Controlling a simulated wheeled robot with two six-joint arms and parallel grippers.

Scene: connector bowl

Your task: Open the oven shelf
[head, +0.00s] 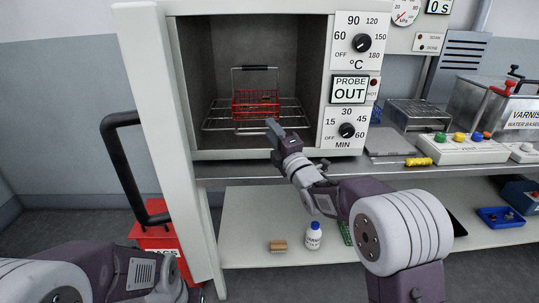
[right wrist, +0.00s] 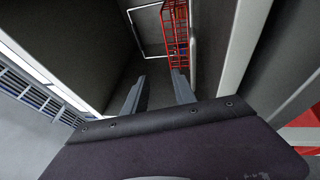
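The oven (head: 248,8) has its white door (head: 165,130) swung open to the left, with a black handle (head: 124,160) on it. Inside, the wire shelf (head: 215,120) lies low in the chamber and bears a red wire basket (head: 256,108) with a dark raised handle. My right gripper (head: 273,128) is at the oven's mouth, in front of the shelf. In the right wrist view its two fingers (right wrist: 160,76) are apart with nothing between them; the red basket (right wrist: 175,35) shows beyond. Contact with the shelf cannot be made out. My left gripper is out of view.
The oven's control panel (head: 350,65) borders the opening on the right. Below is a lower shelf (head: 240,220) with a small bottle (head: 313,235) and a brown block (head: 278,246). A red bin (head: 158,240) stands under the open door. Several items crowd the bench at right.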

